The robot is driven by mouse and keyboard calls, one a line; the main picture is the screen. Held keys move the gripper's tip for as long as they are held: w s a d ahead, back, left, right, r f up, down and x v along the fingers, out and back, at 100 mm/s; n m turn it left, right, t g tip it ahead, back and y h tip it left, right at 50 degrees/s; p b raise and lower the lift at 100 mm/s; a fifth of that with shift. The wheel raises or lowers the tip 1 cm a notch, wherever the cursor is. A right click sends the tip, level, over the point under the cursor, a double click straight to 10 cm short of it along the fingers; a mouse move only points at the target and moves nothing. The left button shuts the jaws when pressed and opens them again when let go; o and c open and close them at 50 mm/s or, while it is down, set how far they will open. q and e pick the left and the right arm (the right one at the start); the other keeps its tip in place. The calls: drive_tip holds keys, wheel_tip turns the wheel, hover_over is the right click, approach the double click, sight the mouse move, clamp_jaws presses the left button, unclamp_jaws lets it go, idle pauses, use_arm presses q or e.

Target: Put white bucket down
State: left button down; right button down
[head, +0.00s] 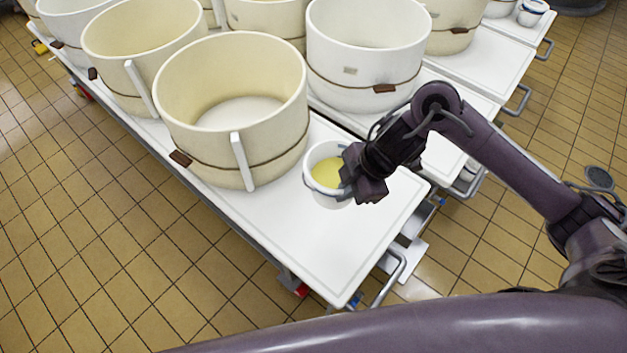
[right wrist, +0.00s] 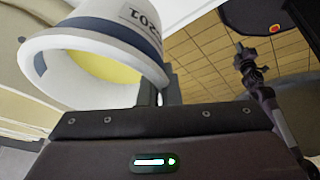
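The white bucket (head: 327,176) has a blue-grey band and a yellow inside. It is at the near right part of the white table (head: 330,250), beside a large cream vat. My right gripper (head: 350,185) is at the bucket's right rim and looks shut on it. In the right wrist view the bucket (right wrist: 95,60) is tilted in the picture, with dark printed digits on its side, and its wall meets the gripper fingers (right wrist: 157,92). I cannot tell whether the bucket's base touches the table. My left gripper is not in view.
A large cream vat (head: 235,105) stands just left of the bucket, and a white vat (head: 365,50) stands behind it. More vats line the tables. The near right corner of the table is bare. A metal handle (head: 390,280) sticks out at its end.

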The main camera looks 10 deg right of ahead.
wheel_tip(320, 180, down, 20)
drive_tip(key=b, duration=0.4)
drive_tip(key=shift+r, duration=0.2)
drive_tip(key=shift+f, duration=0.2)
drive_tip(key=c, duration=1.6)
unclamp_jaws()
drive_tip(key=p+v, duration=0.1)
drive_tip(key=v, duration=1.1)
drive_tip(key=shift+r+p, duration=0.15)
drive_tip(key=shift+p, duration=0.15)
